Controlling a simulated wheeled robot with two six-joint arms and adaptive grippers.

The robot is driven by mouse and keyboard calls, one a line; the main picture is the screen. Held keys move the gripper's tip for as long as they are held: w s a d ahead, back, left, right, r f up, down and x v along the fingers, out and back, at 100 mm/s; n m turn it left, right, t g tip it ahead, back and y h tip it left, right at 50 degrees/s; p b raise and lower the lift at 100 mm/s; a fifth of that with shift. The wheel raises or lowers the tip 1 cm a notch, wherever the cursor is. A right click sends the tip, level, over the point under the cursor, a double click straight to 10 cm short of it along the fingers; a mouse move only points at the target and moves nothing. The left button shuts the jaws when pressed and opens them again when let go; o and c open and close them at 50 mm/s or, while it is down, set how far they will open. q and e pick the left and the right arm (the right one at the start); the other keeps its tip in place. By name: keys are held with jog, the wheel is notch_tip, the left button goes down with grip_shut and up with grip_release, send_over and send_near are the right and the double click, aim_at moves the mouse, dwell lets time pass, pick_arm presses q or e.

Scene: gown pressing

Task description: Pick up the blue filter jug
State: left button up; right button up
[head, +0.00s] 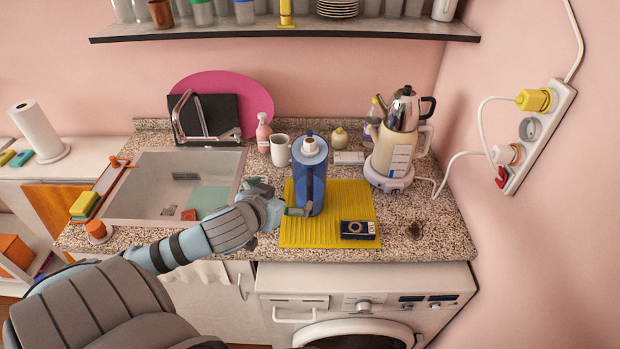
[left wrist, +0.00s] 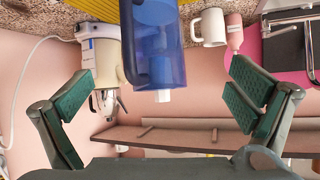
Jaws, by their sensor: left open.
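In the head view I cannot tell whether a fingertip touches the jug. My right gripper is not in view.
A kettle on its base (head: 396,140) stands right of the jug. A white mug (head: 280,150) and pink bottle (head: 263,133) are behind left. A small dark camera (head: 357,230) lies on the mat's front. The sink (head: 170,190) is left; a shelf (head: 290,34) is above.

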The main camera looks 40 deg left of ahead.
pick_arm(q)
jog(key=t, duration=0.2)
send_near(307, 147)
jog(key=shift+n, duration=0.3)
jog(key=x, duration=0.6)
jog(key=f+x, duration=0.1)
jog(key=x, duration=0.5)
jog(key=shift+s+d+f, duration=0.1)
jog(key=shift+s+d, duration=0.05)
jog(key=shift+s, duration=0.1)
jog(key=c, duration=1.9)
jog(key=shift+c, duration=0.2)
jog(key=shift+w+r, duration=0.1)
jog(key=shift+r, duration=0.5)
notch_tip(307, 147, up, 19)
jog(key=shift+f, duration=0.1)
